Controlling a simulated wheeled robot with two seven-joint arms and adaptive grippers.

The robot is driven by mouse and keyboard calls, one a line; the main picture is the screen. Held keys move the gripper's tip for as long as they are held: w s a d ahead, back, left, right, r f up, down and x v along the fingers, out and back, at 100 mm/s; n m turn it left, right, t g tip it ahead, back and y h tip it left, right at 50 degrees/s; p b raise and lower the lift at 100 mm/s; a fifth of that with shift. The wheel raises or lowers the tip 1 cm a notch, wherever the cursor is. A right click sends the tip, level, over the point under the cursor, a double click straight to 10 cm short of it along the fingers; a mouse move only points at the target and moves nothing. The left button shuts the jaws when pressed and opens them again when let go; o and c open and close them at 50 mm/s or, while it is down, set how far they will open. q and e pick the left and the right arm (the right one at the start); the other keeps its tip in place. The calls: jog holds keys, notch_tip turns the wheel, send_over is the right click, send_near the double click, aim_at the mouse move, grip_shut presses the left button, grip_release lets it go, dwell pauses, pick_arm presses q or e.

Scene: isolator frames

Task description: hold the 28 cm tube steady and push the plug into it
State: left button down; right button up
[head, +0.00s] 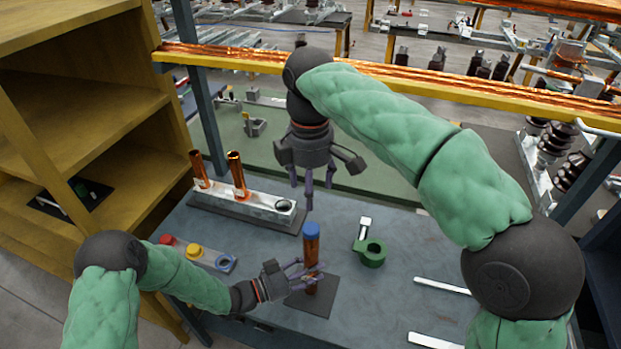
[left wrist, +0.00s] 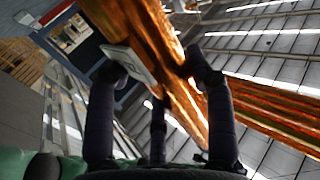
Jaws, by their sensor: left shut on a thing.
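The copper tube (head: 310,262) stands upright on a dark square mat (head: 322,303) on the bench. A blue plug (head: 312,230) sits on its top end; how deep it goes in I cannot tell. My left gripper (head: 308,273) is shut around the tube's lower half, coming from the left. In the left wrist view, copper (left wrist: 150,40) runs between the dark fingers. My right gripper (head: 310,187) hangs above the tube and plug with its fingers spread and pointing down. It is empty and apart from the plug.
A pale rack (head: 250,205) behind holds two copper tubes (head: 237,172) and has an empty hole. A holder with red (head: 166,239) and yellow (head: 193,250) plugs and a blue ring (head: 226,263) lies left. A green clamp-like part (head: 371,254) lies right. Shelving (head: 100,110) stands left.

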pick_arm(q)
jog(key=shift+c, duration=1.9)
grip_release()
